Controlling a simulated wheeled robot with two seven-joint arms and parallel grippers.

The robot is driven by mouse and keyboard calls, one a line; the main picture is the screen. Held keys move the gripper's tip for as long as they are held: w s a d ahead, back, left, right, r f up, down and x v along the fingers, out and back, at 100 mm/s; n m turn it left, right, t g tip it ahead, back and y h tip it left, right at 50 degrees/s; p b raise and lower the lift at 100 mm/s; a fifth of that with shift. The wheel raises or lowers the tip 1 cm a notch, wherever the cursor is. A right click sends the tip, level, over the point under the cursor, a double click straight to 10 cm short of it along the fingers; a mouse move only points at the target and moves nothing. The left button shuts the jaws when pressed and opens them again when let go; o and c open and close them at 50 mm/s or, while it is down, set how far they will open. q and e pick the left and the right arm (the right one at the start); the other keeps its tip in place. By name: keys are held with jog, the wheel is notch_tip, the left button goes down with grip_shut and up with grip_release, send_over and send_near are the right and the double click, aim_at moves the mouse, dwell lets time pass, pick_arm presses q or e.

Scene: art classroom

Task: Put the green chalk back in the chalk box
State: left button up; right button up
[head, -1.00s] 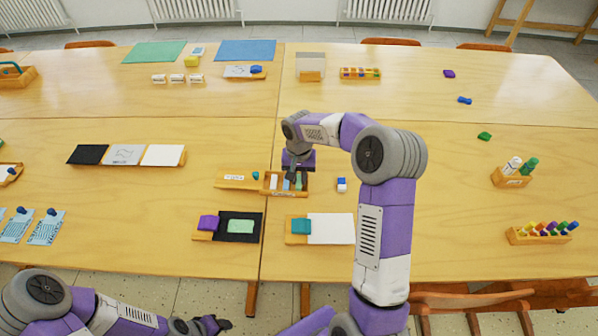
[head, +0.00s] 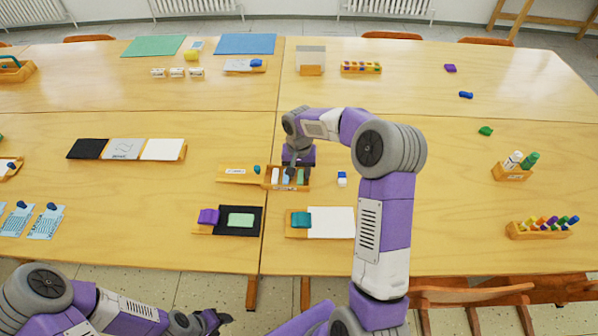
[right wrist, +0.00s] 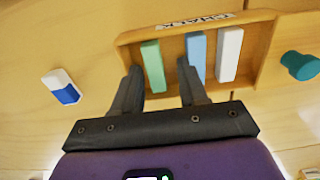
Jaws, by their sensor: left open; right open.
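The chalk box (head: 305,187) is a shallow wooden tray on the table, with a "CHALK" label in the right wrist view (right wrist: 257,16). The green chalk (right wrist: 153,66) lies inside it, at the left in that view, with the blue chalk (right wrist: 196,57) and white chalk (right wrist: 230,54) to its right. In the head view the green chalk (head: 300,176) is partly hidden by the gripper. My right gripper (right wrist: 159,70) is open at the box edge, its fingertips apart on either side of the green chalk's near end. My left gripper (head: 218,320) is open and empty, off the table's front edge.
A wooden piece with a teal knob (right wrist: 300,65) adjoins the box. A blue-and-white eraser (right wrist: 61,87) lies beside it. Boards with a purple block (head: 208,216) and a teal block (head: 301,219) lie in front.

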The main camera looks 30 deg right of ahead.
aim_at(300, 176)
jog(key=r+p, duration=0.1)
jog(key=r, duration=0.3)
jog(key=r+p, duration=0.2)
jog(key=r, duration=0.1)
jog(key=shift+s+r, duration=0.2)
jog(key=shift+r, duration=0.15)
